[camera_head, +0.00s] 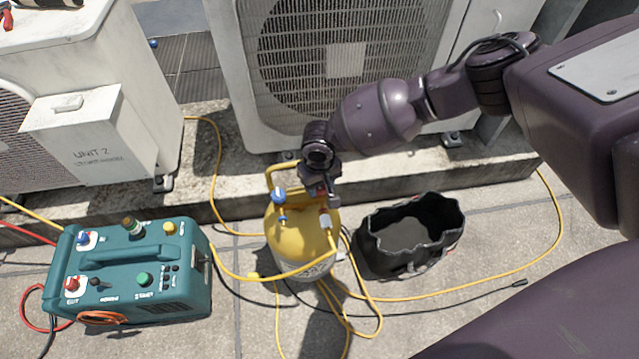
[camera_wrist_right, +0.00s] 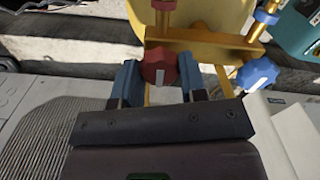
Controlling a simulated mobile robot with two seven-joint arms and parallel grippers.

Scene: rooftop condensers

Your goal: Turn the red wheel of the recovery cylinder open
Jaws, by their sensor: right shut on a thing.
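The yellow recovery cylinder (camera_head: 298,243) stands upright on the paving, with a blue wheel (camera_head: 279,195) on its top. In the right wrist view its red wheel (camera_wrist_right: 160,68) sits between the two fingers of my right gripper (camera_wrist_right: 160,82). The blue wheel (camera_wrist_right: 258,74) is to the right of the fingers there. My right gripper (camera_head: 321,186) reaches the cylinder's top from behind and is shut on the red wheel, which is mostly hidden in the head view. My left gripper is not in view.
A teal recovery machine (camera_head: 130,270) stands left of the cylinder. A black open tool bag (camera_head: 410,240) stands close on its right. Yellow hoses (camera_head: 500,292) loop over the paving. Condenser units (camera_head: 335,60) stand on a concrete ledge behind.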

